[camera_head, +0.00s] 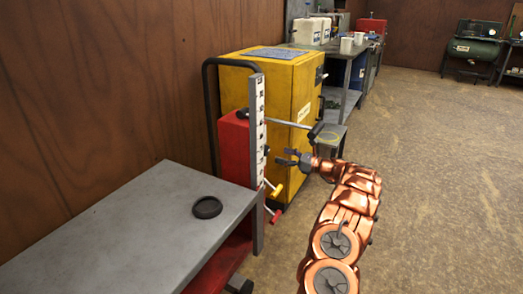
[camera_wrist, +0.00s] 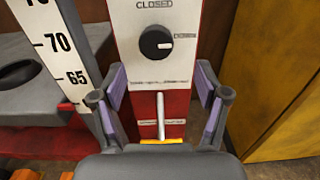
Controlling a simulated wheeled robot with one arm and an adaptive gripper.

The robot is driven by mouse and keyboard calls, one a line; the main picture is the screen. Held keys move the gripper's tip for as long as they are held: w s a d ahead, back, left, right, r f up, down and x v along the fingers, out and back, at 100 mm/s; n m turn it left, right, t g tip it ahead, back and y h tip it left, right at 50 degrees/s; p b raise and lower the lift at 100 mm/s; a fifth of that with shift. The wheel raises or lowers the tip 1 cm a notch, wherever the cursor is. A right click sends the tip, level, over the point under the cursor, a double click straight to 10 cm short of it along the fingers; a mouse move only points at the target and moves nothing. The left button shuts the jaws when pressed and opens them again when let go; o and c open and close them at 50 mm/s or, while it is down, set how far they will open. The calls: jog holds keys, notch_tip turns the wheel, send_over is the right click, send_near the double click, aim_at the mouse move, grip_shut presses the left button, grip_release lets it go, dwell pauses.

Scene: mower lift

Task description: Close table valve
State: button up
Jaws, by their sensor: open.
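The black round valve knob (camera_wrist: 156,43) is on a white panel (camera_wrist: 180,15) in the wrist view. "CLOSED" is printed above it, and its white mark points right towards a small label that I cannot read clearly. My gripper (camera_wrist: 161,72) is open and empty, its purple-padded fingers spread below and to either side of the knob, apart from it. In the head view my gripper (camera_head: 292,158) is right of the lift's scale post (camera_head: 257,130). The knob cannot be made out there. The grey lift table (camera_head: 130,225) stands at the left.
A silver lever (camera_wrist: 160,115) with a yellow end hangs below the knob, between my fingers in the picture. A black round dish (camera_head: 207,207) is on the table. A yellow cabinet (camera_head: 285,95) stands behind the lift. Floor at the right is clear.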

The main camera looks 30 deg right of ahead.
aim_at(268, 152)
jog(key=b+x, duration=0.1)
jog(key=x, duration=0.7)
jog(key=shift+a, duration=0.25)
jog(key=shift+s, duration=0.1)
jog(key=c, duration=1.2)
